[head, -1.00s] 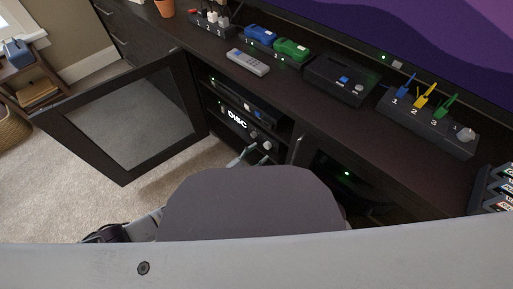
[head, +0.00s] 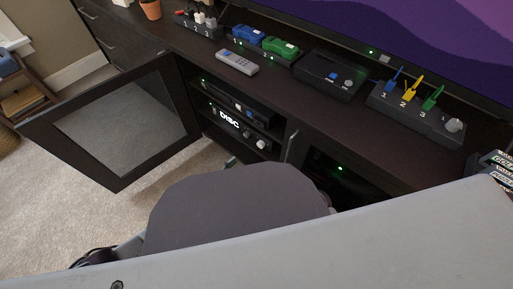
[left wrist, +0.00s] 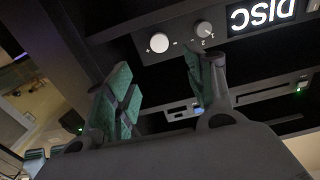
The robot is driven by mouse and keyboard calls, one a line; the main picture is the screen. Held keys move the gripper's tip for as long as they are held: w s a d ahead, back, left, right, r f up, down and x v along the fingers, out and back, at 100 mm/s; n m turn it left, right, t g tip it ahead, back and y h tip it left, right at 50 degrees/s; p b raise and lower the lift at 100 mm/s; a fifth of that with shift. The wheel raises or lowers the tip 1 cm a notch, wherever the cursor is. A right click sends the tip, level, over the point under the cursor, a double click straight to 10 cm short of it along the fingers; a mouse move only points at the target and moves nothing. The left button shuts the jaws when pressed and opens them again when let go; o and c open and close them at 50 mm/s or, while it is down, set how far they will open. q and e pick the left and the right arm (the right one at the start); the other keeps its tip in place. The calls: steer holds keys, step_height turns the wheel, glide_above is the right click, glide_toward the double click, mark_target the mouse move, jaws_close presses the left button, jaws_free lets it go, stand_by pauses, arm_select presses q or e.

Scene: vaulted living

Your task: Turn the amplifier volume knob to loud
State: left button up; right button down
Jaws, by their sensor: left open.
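The amplifier (head: 229,119) sits on a shelf inside the open cabinet, with a lit DISC display. Two round knobs show on its front in the head view: the nearer knob (head: 261,144) and the farther knob (head: 247,133). In the left wrist view the picture is upside down, with a bright knob (left wrist: 159,42) and a greyer knob (left wrist: 203,29) beside the display; small plus and minus marks show near them.
The glass cabinet door (head: 125,125) stands open at left. The cabinet top holds a remote (head: 237,62), a black box (head: 328,76) and a switch panel (head: 415,112). A cabinet divider stands right of the amplifier. Carpet is free at left.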

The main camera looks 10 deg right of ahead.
mark_target(259, 145)
stand_by(0.5)
arm_select(q)
steer(key=b+x, duration=0.5)
steer(key=x, duration=0.7)
steer(key=shift+w+d, duration=0.2)
steer(key=shift+d, duration=0.05)
steer(key=shift+w+d+b, duration=0.35)
steer(key=shift+d, duration=0.15)
arm_select(e)
steer(key=shift+t+y, duration=0.3)
steer(key=shift+y, duration=0.1)
steer(key=shift+w+a+f, duration=0.1)
steer(key=shift+a+f, duration=0.1)
steer(key=shift+f, duration=0.65)
steer(key=shift+w+a+f, duration=0.1)
steer(key=shift+a+f, duration=0.05)
steer(key=shift+f, duration=0.65)
steer(key=shift+w+a+f, duration=0.1)
steer(key=shift+a+f, duration=0.1)
steer(key=shift+f, duration=0.65)
arm_select(q)
steer(key=c, duration=1)
arm_select(e)
steer(key=shift+r, duration=0.15)
